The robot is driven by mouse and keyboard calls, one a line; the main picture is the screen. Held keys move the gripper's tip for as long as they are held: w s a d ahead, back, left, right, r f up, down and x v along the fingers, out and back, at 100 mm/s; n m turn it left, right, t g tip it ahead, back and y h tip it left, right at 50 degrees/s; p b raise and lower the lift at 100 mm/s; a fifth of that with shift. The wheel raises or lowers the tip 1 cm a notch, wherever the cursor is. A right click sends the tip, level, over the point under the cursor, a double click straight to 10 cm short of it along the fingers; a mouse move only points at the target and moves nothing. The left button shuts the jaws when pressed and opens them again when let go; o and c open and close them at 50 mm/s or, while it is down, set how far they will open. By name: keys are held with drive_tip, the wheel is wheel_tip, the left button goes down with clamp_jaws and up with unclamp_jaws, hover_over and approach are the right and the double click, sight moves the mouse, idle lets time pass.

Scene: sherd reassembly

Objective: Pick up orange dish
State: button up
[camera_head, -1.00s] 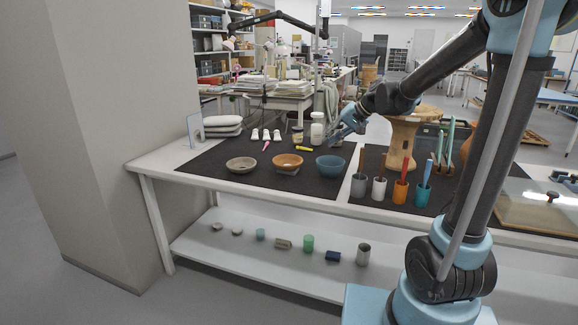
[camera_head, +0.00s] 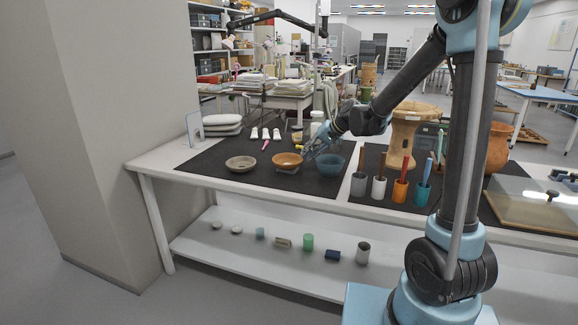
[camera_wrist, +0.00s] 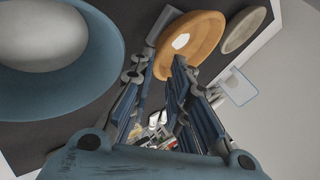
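The orange dish (camera_head: 287,160) sits on a small grey block on the dark mat, between a grey-beige dish on its left and a blue bowl on its right. My gripper (camera_head: 306,151) is just right of the orange dish, near its rim and beside the blue bowl. I cannot tell whether a finger touches the rim.
The blue bowl (camera_head: 329,164) stands close to my gripper. The grey-beige dish (camera_head: 241,163) is at left. Several tool cups, such as the orange cup (camera_head: 400,191), stand at right. The dark mat (camera_head: 215,171) is bare in front of the dishes.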

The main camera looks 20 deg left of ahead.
sight(301, 159)
drive_tip(key=shift+x, duration=2.15)
clamp_jaws()
